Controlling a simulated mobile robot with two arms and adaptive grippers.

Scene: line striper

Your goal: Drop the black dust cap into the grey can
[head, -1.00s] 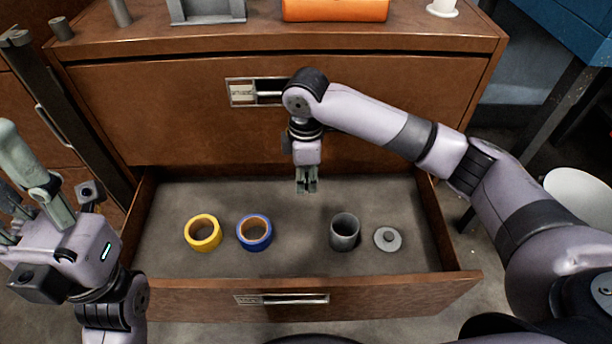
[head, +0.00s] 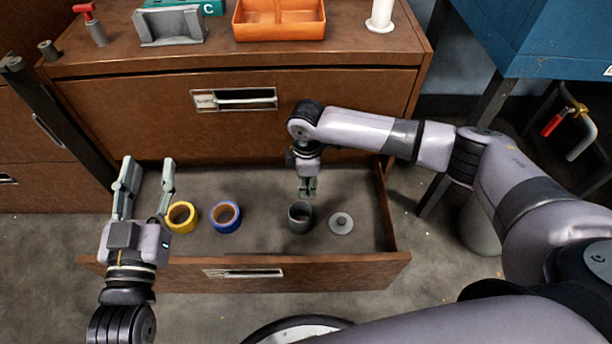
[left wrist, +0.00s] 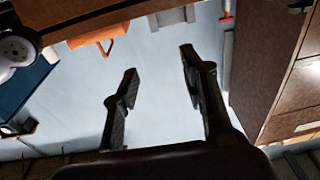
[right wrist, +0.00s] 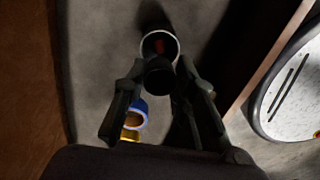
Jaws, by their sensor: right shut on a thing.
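The grey can (head: 300,222) stands upright and open in the pulled-out drawer. In the right wrist view the can (right wrist: 174,43) shows a pale rim and something red inside. My right gripper (head: 307,190) is just above the can and pointing down. It is shut on the black dust cap (right wrist: 158,77), which shows dark between its fingers in the right wrist view and overlaps the can's near edge there. The cap is hard to make out in the head view. My left gripper (head: 148,182) is open and empty, raised near the drawer's left end.
In the drawer (head: 350,270) lie a yellow tape roll (head: 181,217), a blue tape roll (head: 226,217) and a grey lid (head: 341,223) right of the can. An orange tray (head: 280,32) and a grey holder (head: 170,40) stand on the cabinet top.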

